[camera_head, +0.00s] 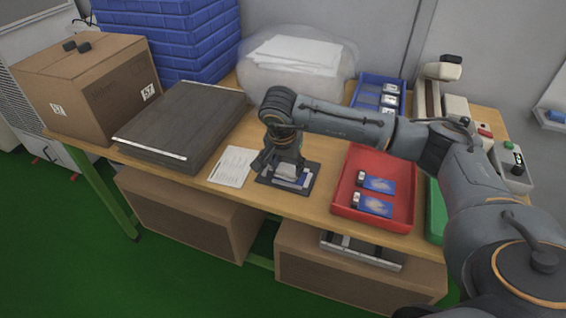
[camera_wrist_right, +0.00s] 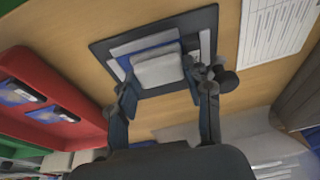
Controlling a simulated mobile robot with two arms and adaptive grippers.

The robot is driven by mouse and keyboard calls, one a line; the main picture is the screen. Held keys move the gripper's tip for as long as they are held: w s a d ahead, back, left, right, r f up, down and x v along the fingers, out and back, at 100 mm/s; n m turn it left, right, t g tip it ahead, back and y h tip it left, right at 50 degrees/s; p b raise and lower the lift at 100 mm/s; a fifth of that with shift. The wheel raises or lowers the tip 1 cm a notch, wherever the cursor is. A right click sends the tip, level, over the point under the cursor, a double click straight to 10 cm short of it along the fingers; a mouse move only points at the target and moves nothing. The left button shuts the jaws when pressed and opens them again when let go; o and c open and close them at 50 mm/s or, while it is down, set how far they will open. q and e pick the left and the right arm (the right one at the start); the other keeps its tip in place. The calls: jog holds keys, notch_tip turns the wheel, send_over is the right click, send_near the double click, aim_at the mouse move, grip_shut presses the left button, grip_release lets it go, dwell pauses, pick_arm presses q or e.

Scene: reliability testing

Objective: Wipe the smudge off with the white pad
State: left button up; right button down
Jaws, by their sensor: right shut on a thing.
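My right gripper (camera_head: 284,160) is over the dark mat (camera_head: 313,172) near the table's front edge and points down. It is shut on the white pad (camera_head: 286,171), which also shows between the fingers in the wrist view (camera_wrist_right: 158,71). The pad lies over, and seems to touch, a flat blue and light grey piece (camera_wrist_right: 146,40) on the mat. I see no smudge; the pad and fingers hide part of that piece. My left gripper is not in view.
A red tray (camera_head: 372,221) with blue-labelled pieces stands right of the mat. A printed sheet (camera_head: 232,167) and a dark flat case (camera_head: 185,120) are to the left. A bagged white stack (camera_head: 295,58) and a blue bin (camera_head: 372,83) stand behind.

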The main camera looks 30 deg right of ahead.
jog(key=shift+s+d+f, duration=0.15)
jog(key=shift+s+d, duration=0.75)
jog(key=shift+d, duration=0.1)
jog(key=shift+s+d, duration=0.55)
jog(key=shift+s, duration=0.2)
jog(key=shift+r+p, duration=1.45)
jog(key=shift+r, duration=1.5)
